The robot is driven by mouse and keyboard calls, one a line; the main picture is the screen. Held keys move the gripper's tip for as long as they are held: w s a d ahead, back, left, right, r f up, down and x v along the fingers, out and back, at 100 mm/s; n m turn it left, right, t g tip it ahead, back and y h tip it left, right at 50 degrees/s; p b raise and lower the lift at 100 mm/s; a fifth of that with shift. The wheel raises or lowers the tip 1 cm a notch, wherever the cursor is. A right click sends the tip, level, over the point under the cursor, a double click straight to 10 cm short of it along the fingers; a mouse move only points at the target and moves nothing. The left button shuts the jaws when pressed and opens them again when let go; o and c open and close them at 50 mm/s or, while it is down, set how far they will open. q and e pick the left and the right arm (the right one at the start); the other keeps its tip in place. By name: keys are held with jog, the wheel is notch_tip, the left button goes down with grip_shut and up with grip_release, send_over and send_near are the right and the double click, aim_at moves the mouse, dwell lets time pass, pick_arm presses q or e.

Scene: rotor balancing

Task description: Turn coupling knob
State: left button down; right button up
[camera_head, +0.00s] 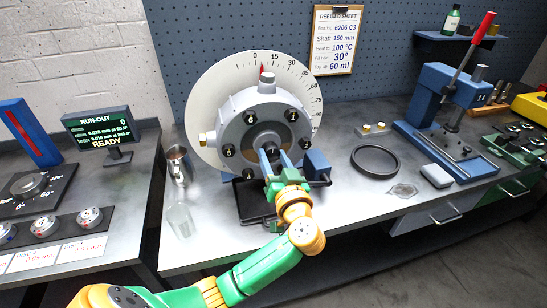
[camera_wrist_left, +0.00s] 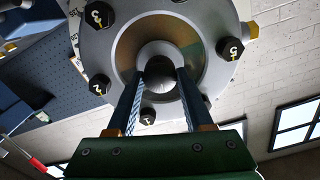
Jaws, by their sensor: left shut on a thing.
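The coupling is a grey round housing (camera_head: 243,118) with several black bolts, in front of a white degree dial (camera_head: 204,98). A red pointer (camera_head: 267,74) at its top is a little right of the 0 mark. My left gripper (camera_head: 272,157) reaches up to the centre of the coupling. The gripper and arm hide part of the lower coupling in the head view. My right gripper is not in view.
A run-out display (camera_head: 97,130) reading READY stands at the left. A metal cup (camera_head: 179,165) and a clear glass (camera_head: 180,220) are left of the coupling. A black ring (camera_head: 375,160) and a blue press (camera_head: 440,120) are to the right.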

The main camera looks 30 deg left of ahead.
pick_arm(q)
jog(key=shift+m+p, duration=0.5)
jog(key=shift+m, duration=2)
jog(key=shift+c, duration=1.5)
grip_release()
jog(key=b+v, duration=0.2)
jog(key=v, duration=0.5)
jog(key=shift+b, duration=0.3)
